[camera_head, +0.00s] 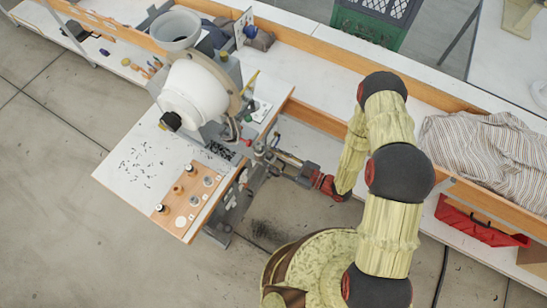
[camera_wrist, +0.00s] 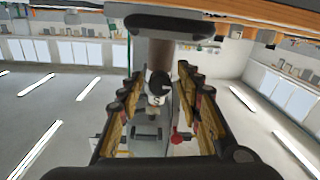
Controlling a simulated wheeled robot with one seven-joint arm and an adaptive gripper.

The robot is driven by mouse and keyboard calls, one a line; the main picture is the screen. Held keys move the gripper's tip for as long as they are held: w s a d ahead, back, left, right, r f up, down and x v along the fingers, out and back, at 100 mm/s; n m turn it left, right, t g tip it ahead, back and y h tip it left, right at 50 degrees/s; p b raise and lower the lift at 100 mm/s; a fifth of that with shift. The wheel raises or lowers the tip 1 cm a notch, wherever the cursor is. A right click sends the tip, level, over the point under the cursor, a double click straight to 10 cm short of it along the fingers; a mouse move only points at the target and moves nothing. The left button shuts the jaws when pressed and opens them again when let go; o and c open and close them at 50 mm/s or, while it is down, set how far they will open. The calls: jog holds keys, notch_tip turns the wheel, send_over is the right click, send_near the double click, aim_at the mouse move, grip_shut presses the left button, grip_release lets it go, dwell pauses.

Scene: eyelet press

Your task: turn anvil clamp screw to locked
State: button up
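The eyelet press (camera_head: 197,90), with a white rounded housing, stands on a white worktable. My gripper (camera_head: 268,152) reaches in from the right, low at the press's front edge. In the wrist view its two fingers (camera_wrist: 158,112) are spread wide, with clear gaps to what lies between them. Between them, farther in, is a small dark knob with pale marks (camera_wrist: 158,84) below a grey cylinder (camera_wrist: 157,55); it may be the anvil clamp screw, but I cannot tell its turn position. The head view does not show the screw clearly.
A red ball knob (camera_head: 248,142) is close to my gripper; a red knob also shows in the wrist view (camera_wrist: 177,138). A wooden tray with round cups (camera_head: 173,212) lies at the table's front corner. A long bench with a wooden edge (camera_head: 330,62) runs behind.

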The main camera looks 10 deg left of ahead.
jog(key=shift+o, duration=0.3)
jog(key=shift+d, duration=0.1)
jog(key=v, duration=1.1)
jog(key=shift+d, duration=0.35)
jog(key=shift+s, duration=0.1)
